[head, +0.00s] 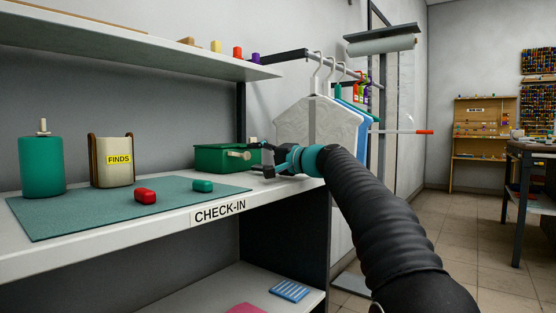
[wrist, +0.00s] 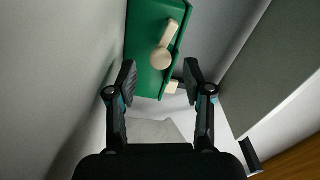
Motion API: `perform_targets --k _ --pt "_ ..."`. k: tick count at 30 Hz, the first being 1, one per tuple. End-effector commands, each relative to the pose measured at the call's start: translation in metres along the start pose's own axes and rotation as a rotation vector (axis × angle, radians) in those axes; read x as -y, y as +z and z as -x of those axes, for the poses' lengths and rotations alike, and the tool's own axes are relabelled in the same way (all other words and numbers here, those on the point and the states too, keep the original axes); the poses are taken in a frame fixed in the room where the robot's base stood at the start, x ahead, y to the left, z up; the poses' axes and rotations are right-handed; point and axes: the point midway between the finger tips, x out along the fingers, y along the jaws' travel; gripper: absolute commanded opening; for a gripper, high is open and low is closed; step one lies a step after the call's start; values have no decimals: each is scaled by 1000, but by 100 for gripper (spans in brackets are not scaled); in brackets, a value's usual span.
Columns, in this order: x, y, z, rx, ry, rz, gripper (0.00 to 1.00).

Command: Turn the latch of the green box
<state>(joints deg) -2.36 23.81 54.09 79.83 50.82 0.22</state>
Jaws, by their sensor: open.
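The green box (head: 214,160) stands at the back right end of the check-in counter. Its latch (head: 238,154) is a pale beige lever on the box's front. In the wrist view, the green box (wrist: 145,30) fills the top middle, and the latch (wrist: 165,48) shows a round hub with a bar slanting up and to the right. My gripper (head: 262,158) is at the right of the box in the head view. In the wrist view, my gripper (wrist: 158,75) is open and empty, with the latch hub between and beyond its fingertips. I see no contact with the latch.
On the counter (head: 120,222) are a green mat (head: 85,208), a teal canister (head: 42,167), a FINDS cup (head: 115,172), a red piece (head: 145,195) and a green piece (head: 203,186). A shelf (head: 130,42) overhangs. Bagged hangings (head: 318,125) hang behind my arm.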

Motion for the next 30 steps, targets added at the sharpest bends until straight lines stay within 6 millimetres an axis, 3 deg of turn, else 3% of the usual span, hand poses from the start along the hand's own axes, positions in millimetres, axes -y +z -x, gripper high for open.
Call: perform_targets --k 6,12,18,30 --pt "1 0 45 -2 0 0 51" --pt "0 1 71 0 0 0 51" --pt "0 2 80 2 -1 2 51" --pt "1 2 79 3 -1 1 51"
